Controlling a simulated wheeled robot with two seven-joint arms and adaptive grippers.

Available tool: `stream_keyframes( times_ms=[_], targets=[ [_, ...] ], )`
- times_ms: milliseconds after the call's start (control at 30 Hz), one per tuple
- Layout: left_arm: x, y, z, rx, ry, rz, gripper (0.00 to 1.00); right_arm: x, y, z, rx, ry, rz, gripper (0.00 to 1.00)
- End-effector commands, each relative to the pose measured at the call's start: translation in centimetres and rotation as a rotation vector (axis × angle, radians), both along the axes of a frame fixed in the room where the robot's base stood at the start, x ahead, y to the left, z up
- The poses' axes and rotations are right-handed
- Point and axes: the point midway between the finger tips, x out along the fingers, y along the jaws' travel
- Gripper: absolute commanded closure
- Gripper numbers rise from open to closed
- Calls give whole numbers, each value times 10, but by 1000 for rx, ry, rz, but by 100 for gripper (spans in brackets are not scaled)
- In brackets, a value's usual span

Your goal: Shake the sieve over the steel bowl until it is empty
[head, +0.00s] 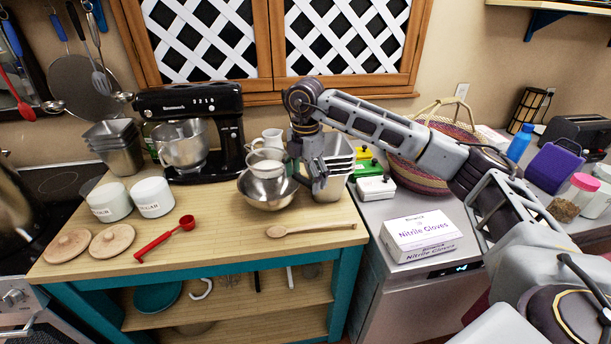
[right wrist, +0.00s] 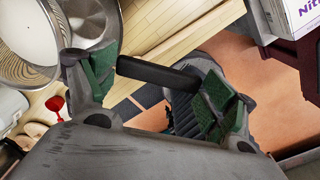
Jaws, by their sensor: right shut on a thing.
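The sieve (head: 266,163) is a small round metal strainer with white powder in it. It is held above the steel bowl (head: 268,199), which stands on the wooden worktop in front of the stand mixer. My right gripper (head: 318,186) is just right of the bowl, shut on the sieve's handle. In the right wrist view the dark handle (right wrist: 158,75) lies between the green finger pads, and the sieve's white contents (right wrist: 25,35) show at upper left. The bowl's inside is mostly hidden. My left gripper is not in view.
A black stand mixer (head: 222,125) and a white jug (head: 267,138) stand behind the bowl. Steel containers (head: 338,160) stand close behind my right gripper. A wooden spoon (head: 310,229) and red scoop (head: 165,238) lie in front. A glove box (head: 419,235) is at right.

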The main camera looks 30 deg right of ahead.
Motion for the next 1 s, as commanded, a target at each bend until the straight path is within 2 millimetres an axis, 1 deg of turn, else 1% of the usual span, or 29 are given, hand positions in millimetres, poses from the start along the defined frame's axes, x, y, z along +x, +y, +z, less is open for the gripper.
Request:
stream_keyframes(
  times_ms=[100,333,533,800,833,867,900,933,967,1000],
  targets=[
    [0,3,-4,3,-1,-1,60,0,0,-6,0,-1,0,69],
    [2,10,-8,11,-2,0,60,0,0,-12,0,-1,0,69],
    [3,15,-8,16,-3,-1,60,0,0,-13,0,-1,0,69],
    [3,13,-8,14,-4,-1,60,0,0,-13,0,-1,0,69],
    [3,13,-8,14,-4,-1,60,1,-4,-13,0,-1,-2,69],
    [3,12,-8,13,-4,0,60,4,-12,-13,0,-1,-7,69],
    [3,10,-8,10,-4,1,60,9,-27,-13,0,0,-11,69],
    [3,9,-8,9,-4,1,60,12,-35,-13,1,-1,-9,69],
    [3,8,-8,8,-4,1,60,13,-40,-13,1,0,-7,69],
    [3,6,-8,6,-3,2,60,13,-39,-13,0,-1,-1,69]
  ],
)
